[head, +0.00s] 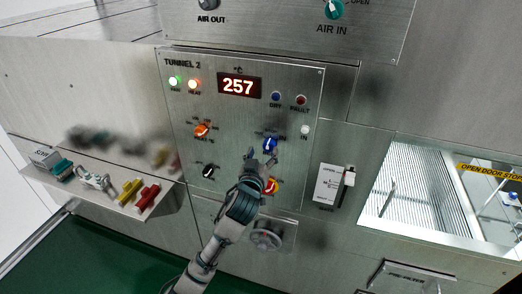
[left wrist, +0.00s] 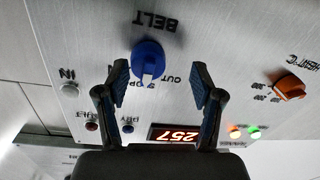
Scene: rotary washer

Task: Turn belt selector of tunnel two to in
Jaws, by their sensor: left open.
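The blue belt selector (head: 270,144) sits on the Tunnel 2 panel (head: 230,158), right of centre. In the left wrist view the blue knob (left wrist: 148,60) shows upside down under the word BELT, and its pale pointer mark faces the STOP and OUT lettering. IN lettering shows off to one side by a pale indicator (left wrist: 69,90). My left gripper (head: 263,160) is open just in front of and below the knob. In the left wrist view its two fingers (left wrist: 160,82) stand apart on either side of the knob, without clear contact. My right gripper is not seen.
The red display (head: 239,86) reads 257. A shelf (head: 120,203) with several fittings is at left; a switch box (head: 328,184) is at right.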

